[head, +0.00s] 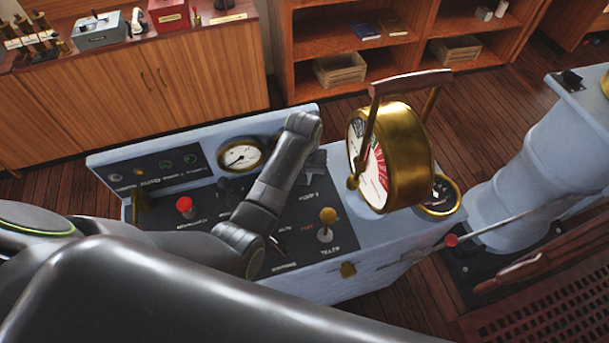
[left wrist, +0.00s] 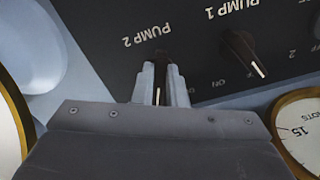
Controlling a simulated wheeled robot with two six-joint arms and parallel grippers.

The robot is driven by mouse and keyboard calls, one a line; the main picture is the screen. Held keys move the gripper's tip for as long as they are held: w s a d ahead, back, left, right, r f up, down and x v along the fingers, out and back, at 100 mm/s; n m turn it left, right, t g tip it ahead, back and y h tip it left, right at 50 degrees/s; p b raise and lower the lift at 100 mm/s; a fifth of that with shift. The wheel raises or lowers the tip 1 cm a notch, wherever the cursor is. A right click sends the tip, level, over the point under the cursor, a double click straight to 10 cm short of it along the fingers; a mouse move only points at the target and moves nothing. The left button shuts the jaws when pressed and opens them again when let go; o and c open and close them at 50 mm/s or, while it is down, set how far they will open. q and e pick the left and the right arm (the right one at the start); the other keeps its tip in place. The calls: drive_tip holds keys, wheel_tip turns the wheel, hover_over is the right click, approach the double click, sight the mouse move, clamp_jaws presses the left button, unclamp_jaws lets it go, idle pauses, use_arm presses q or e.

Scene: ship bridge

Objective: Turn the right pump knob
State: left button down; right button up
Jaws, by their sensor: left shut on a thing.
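The right pump knob (left wrist: 158,92), labelled PUMP 2, is dark with a white pointer line and sits on the black console panel. My left gripper (left wrist: 160,84) has its two grey fingers around it, one on each side, shut on it. In the head view my left gripper (head: 314,165) reaches down to the panel beside the big brass dial, and the knob is mostly hidden there. The PUMP 1 knob (left wrist: 242,54) stands apart beside it, its white pointer slanted. My right gripper is not in view.
The brass telegraph (head: 408,155) with its handle stands close right of the left gripper. A round gauge (head: 241,156) is to its left. A red knob (head: 184,204) and a yellow-topped lever (head: 327,217) rise from the panel. Wooden cabinets stand behind.

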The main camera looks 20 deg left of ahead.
use_arm(q)
drive_tip(key=shift+m, duration=0.5)
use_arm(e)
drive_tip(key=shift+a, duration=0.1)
use_arm(q)
drive_tip(key=c, duration=1.5)
unclamp_jaws()
drive_tip(key=shift+o, duration=0.2)
